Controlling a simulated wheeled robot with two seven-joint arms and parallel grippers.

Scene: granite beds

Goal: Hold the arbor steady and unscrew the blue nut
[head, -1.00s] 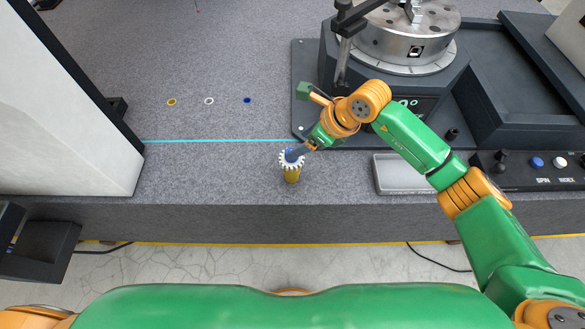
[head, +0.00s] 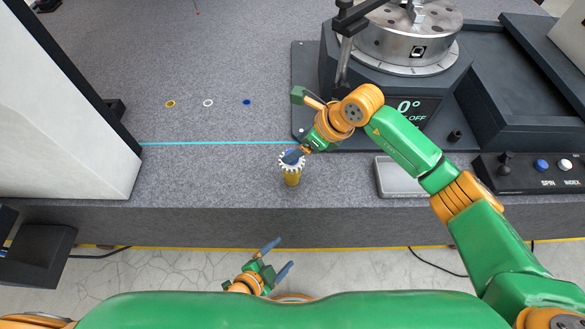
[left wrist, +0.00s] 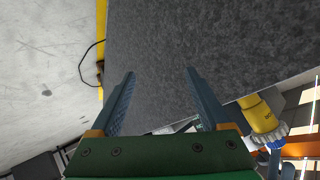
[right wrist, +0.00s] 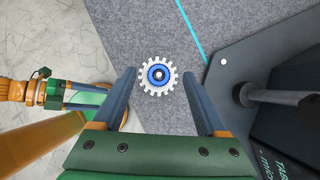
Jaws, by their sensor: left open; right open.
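The arbor (head: 292,178) stands upright on the granite bed near its front edge, with a yellow body and a white toothed gear on top. In the right wrist view the blue nut (right wrist: 157,68) sits at the centre of the white gear (right wrist: 145,82). My right gripper (right wrist: 159,74) is open, its fingers apart on either side of the gear as seen from above; the height gap is unclear. My left gripper (head: 277,256) is open and empty, in front of the bed edge and apart from the arbor. The yellow arbor body (left wrist: 258,113) shows at lower right in the left wrist view.
Yellow (head: 170,104), white (head: 208,103) and blue (head: 246,102) rings lie behind a cyan line. A rotary table (head: 410,40) stands at the back right. A grey tray (head: 399,177) and a control panel (head: 530,173) are to the right of the arbor. A white block (head: 70,110) stands at left.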

